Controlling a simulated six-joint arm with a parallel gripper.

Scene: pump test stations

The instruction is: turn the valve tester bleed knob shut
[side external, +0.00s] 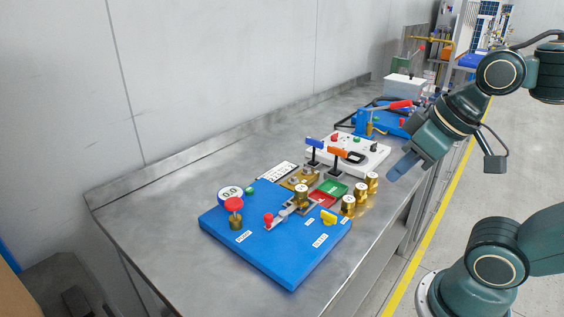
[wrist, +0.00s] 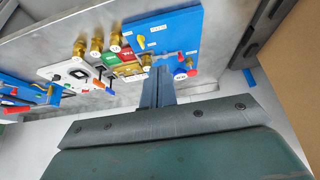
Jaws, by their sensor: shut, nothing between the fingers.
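The blue test base (side external: 275,265) lies at the near end of the steel bench. A yellow winged knob (side external: 328,217) stands near its right edge, and a red round knob (side external: 233,204) on a brass stem stands at its left. The wrist view also shows the yellow knob (wrist: 141,43) and the base (wrist: 178,27). My gripper (side external: 396,174) is shut and empty. It is up and to the right of the base in the side view, apart from both knobs.
Several brass weights (side external: 348,206) stand beside the base's right edge. A white box (side external: 368,160) with blue and orange handles stands behind it. Another blue station (side external: 393,122) with a red handle is farther back. Bare bench (side external: 150,215) lies left of the base.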

